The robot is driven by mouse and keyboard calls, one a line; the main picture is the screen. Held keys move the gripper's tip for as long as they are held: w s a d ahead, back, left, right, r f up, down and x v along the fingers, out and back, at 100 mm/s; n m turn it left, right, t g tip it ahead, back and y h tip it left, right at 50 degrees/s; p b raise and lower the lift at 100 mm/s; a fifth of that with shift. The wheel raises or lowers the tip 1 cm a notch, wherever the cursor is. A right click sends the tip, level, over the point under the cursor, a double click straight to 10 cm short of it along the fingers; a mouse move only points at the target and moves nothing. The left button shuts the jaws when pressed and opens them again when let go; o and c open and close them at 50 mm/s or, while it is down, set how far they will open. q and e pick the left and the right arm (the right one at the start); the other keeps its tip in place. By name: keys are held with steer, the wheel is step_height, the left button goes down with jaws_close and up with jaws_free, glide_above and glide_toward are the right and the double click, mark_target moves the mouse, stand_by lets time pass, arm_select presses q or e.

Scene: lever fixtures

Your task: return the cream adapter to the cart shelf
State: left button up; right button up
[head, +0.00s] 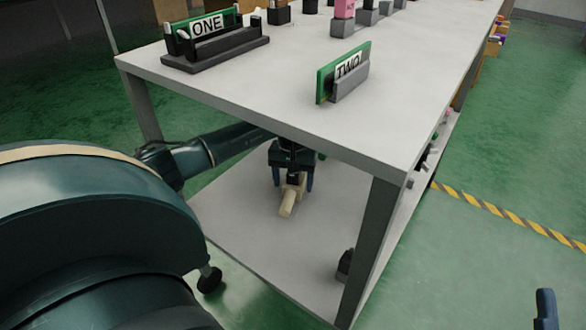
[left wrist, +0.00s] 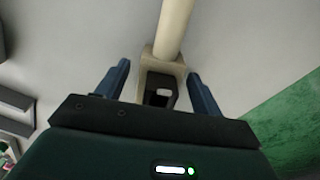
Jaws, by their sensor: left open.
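The cream adapter (head: 287,204) is on the lower shelf (head: 235,215) of the cart, under the tabletop. In the left wrist view the adapter (left wrist: 173,32) shows as a cream rod running up from a squarish base with a dark opening. My left gripper (head: 293,183) is over the adapter's base, with its blue fingers spread on either side. In the left wrist view the left gripper (left wrist: 160,85) is open, with gaps between each finger and the adapter. Whether the adapter rests fully on the shelf is hard to tell. At the head view's lower right, a dark blue fingertip-like part (head: 546,308) shows, probably my right gripper.
The tabletop (head: 240,85) hangs over the lower shelf, with a leg (head: 370,250) at the front right. Fixtures ONE (head: 215,42) and TWO (head: 345,72) stand on top. A dark object (head: 345,265) sits by that leg. The shelf around the adapter is clear.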

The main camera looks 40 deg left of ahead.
mark_target(293, 181)
arm_select(q)
step_height(293, 181, up, 5)
steer(key=shift+f+p, duration=0.1)
steer(key=shift+p, duration=0.65)
steer(key=shift+r, duration=0.45)
arm_select(e)
steer(key=shift+s+a+f+m+g+h, duration=0.15)
steer(key=shift+s+f+m+g+h, duration=0.2)
steer(key=shift+f+m+h, duration=0.35)
steer(key=shift+s+a+f+m+g+h, duration=0.15)
steer(key=shift+f+m+g+h, duration=0.3)
steer(key=shift+f, duration=0.45)
